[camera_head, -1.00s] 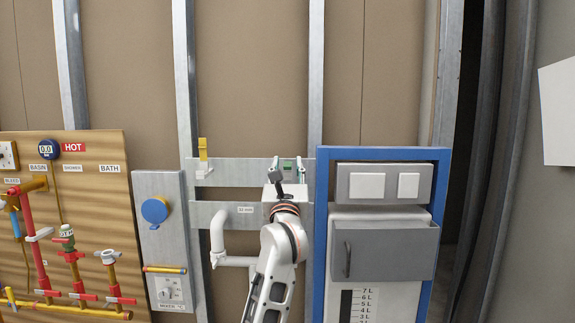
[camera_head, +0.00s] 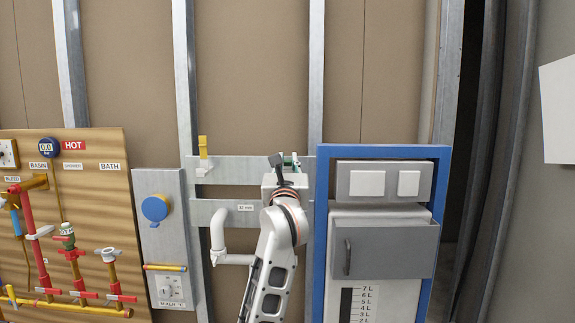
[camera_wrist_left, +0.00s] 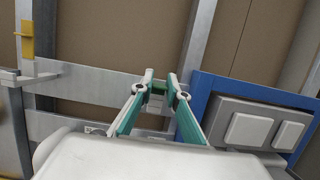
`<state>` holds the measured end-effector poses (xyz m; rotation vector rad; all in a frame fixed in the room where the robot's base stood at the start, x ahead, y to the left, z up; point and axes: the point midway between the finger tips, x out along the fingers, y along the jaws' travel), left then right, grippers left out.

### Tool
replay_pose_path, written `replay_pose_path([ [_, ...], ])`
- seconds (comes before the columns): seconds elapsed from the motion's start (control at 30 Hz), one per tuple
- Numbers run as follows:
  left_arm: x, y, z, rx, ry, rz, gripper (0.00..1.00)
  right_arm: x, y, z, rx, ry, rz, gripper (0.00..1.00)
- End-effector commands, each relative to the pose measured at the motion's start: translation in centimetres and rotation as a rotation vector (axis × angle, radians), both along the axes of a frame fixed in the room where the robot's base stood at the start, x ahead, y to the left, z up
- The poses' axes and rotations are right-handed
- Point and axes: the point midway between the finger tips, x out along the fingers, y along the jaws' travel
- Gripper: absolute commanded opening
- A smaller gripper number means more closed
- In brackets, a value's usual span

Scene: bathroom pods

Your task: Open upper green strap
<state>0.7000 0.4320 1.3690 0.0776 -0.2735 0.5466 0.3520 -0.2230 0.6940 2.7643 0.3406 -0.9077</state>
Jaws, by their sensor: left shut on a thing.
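The upper green strap shows in the left wrist view (camera_wrist_left: 158,87) as a small green piece on the upper metal rail, between my fingertips. In the head view it is mostly hidden behind my gripper. My left gripper (camera_head: 284,161) is at the upper rail, just left of the blue frame. In the left wrist view, its two teal-sided fingers (camera_wrist_left: 160,77) reach to either side of the green piece and are shut on it. My right gripper is in neither view.
A yellow strap (camera_head: 203,148) stands upright on the same upper rail (camera_head: 236,170) to the left. A white pipe (camera_head: 217,235) runs below the lower rail. The blue-framed cistern panel (camera_head: 322,240) stands close on the right. A mixer panel (camera_head: 160,240) is further left.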

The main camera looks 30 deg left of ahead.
Motion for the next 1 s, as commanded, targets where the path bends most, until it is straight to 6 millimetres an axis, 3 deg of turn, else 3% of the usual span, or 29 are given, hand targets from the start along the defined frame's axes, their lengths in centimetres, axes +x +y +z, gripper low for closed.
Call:
replay_pose_path([
  [1.0,2.0,1.0,4.5,-0.430,0.697,-0.005,0.00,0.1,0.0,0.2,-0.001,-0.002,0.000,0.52],
])
